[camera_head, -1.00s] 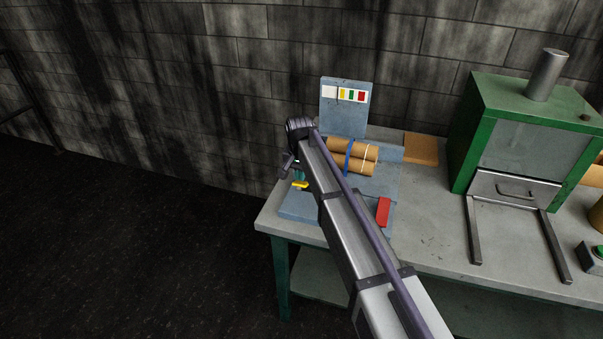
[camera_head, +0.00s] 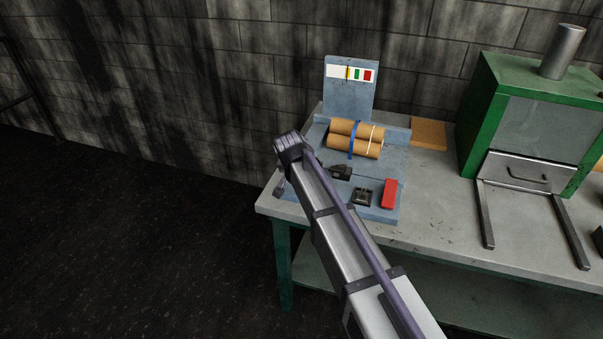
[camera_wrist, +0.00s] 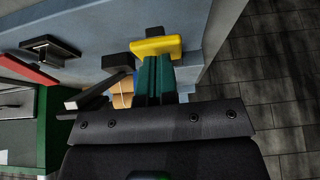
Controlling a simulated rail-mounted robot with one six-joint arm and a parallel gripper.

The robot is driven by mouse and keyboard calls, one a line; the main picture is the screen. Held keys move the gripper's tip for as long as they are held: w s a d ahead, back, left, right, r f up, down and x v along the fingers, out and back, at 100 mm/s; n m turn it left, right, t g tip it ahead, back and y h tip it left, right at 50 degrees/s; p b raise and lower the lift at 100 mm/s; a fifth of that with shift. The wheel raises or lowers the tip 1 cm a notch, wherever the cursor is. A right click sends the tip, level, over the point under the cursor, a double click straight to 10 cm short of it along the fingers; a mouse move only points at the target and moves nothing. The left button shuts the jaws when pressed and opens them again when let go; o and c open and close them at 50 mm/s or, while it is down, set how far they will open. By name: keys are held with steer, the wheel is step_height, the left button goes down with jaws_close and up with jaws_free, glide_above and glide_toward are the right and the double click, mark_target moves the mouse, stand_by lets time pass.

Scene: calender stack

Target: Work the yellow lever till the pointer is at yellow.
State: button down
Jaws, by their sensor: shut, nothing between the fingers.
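The yellow lever (camera_wrist: 157,47) shows in the wrist view, on the blue-grey machine. My gripper (camera_wrist: 158,66) is shut and empty, its teal fingertips at the edge of the yellow lever; they appear to touch it. In the head view my arm hides the yellow lever and the fingertips. The gauge panel (camera_head: 349,98) stands upright at the back of the machine, with a white strip carrying yellow, green and red marks. The dark thin pointer (camera_head: 347,73) appears to lie over the yellow mark (camera_head: 348,72).
A red block (camera_head: 389,193) and a black fitting (camera_head: 362,197) sit at the machine's front. A dark part (camera_head: 340,172) is beside my arm. Brown rolls (camera_head: 355,139) with a blue band lie behind. A green oven-like box (camera_head: 530,120) stands right. Bare bench (camera_head: 440,200) lies between.

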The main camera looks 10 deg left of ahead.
steer(key=shift+s+f+b, duration=0.25)
steer(key=shift+f+b, duration=0.2)
steer(key=shift+f, duration=0.3)
steer(key=shift+s, duration=0.2)
step_height(320, 180, up, 6)
steer(key=p, duration=0.5)
steer(key=shift+w+f+p, duration=0.1)
steer(key=shift+p, duration=0.3)
steer(key=s+p+v, duration=0.1)
steer(key=p+v, duration=0.5)
steer(key=v, duration=0.2)
steer(key=shift+s+f+p, duration=0.15)
steer(key=shift+s+p, duration=0.2)
steer(key=shift+p, duration=0.05)
steer(key=shift+a, duration=0.1)
